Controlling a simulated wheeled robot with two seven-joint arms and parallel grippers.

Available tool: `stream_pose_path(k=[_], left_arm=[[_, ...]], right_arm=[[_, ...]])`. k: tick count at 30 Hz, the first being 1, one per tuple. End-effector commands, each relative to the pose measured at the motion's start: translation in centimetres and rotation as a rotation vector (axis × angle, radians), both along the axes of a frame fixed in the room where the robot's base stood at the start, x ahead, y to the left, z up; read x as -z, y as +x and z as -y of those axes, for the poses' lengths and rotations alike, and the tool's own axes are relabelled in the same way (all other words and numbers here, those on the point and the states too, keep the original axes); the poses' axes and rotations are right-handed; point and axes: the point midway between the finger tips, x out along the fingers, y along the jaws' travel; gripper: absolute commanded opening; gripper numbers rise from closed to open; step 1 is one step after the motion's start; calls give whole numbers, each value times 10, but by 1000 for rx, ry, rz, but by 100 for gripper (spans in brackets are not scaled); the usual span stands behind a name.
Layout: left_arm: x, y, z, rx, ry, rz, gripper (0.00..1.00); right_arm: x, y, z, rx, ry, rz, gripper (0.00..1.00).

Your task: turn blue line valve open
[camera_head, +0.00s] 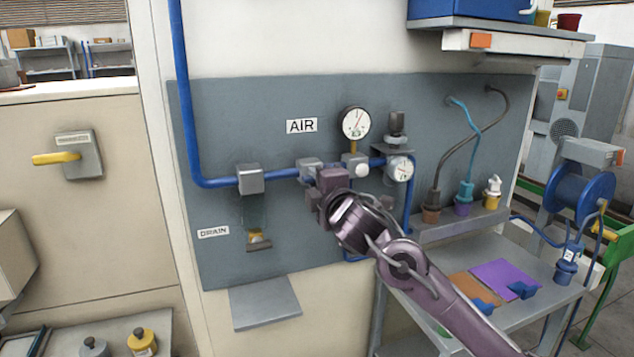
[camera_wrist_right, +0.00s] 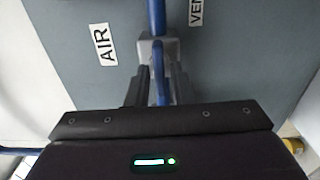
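The blue line (camera_head: 228,181) drops down the grey wall panel and turns right, running through several fittings. A grey valve body (camera_head: 310,168) sits on it below the AIR label, and it also shows in the right wrist view (camera_wrist_right: 156,48). My right gripper (camera_head: 318,198) is at this valve and partly covers it. In the right wrist view, its two dark fingers (camera_wrist_right: 159,82) stand on either side of a narrow blue part (camera_wrist_right: 158,72) in line with the pipe. I cannot tell whether this is the lever or the pipe, or whether the fingers touch it. My left gripper is out of view.
A round gauge (camera_head: 355,123) and a smaller gauge (camera_head: 400,168) are close to the right of the gripper. A grey block (camera_head: 250,179) is on the line at left, above a drain part (camera_head: 258,241). A shelf (camera_head: 470,222) with plugs juts out at right.

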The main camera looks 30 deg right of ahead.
Motion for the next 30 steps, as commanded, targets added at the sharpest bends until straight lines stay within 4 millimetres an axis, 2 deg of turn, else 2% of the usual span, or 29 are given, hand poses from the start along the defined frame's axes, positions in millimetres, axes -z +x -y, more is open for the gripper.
stream_pose_path(k=[3,12,14,24,30], left_arm=[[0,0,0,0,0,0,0],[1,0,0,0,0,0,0],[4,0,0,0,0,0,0],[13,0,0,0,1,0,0],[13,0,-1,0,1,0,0]], right_arm=[[1,0,0,0,0,-1,32],[1,-3,-1,-1,1,0,32],[2,-9,-2,-1,0,-1,32],[2,-62,-16,-2,2,-2,32],[1,-75,-18,0,1,-2,32]])
